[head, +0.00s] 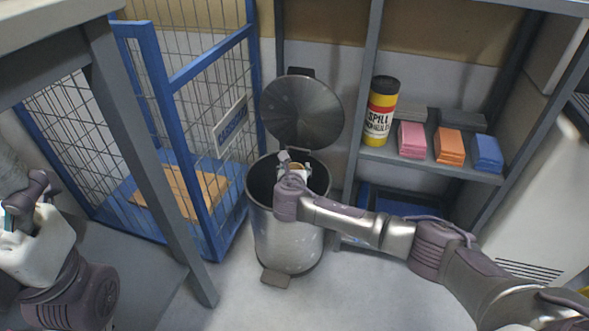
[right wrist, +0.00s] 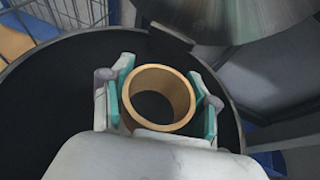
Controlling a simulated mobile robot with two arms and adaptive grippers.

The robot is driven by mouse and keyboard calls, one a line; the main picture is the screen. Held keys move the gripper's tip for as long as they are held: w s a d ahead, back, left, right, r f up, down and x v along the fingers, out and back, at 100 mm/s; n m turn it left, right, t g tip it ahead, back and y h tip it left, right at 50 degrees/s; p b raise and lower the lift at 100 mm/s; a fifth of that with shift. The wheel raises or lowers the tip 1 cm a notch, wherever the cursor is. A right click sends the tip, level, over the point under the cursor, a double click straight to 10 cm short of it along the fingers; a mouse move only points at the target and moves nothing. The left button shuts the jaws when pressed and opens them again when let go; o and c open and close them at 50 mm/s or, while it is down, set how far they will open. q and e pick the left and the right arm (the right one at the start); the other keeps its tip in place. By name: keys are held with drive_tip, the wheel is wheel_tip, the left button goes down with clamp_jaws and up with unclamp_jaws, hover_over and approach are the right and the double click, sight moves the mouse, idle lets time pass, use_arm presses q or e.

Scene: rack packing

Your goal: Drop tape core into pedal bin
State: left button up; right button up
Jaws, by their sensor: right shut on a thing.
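The pedal bin (head: 285,235) is a grey metal cylinder standing on the floor, with its round lid (head: 302,108) raised at the back. My right gripper (head: 293,166) is over the bin's open mouth. In the right wrist view the gripper (right wrist: 162,98) is shut on the tape core (right wrist: 178,84), a tan cardboard ring held between the teal finger pads. The dark bin interior (right wrist: 60,110) surrounds it in that view. My left gripper (head: 25,205) is at the left edge of the head view; its finger opening is not clear.
A blue wire cage trolley (head: 158,90) with a flat cardboard piece (head: 180,192) stands left of the bin. Right of it, a shelf (head: 430,168) holds a spill granules tube (head: 381,112) and pink, orange and blue stacks. A grey table leg (head: 140,150) is at left.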

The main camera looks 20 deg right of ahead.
drive_tip(key=o, duration=1)
drive_tip(key=v, duration=1.2)
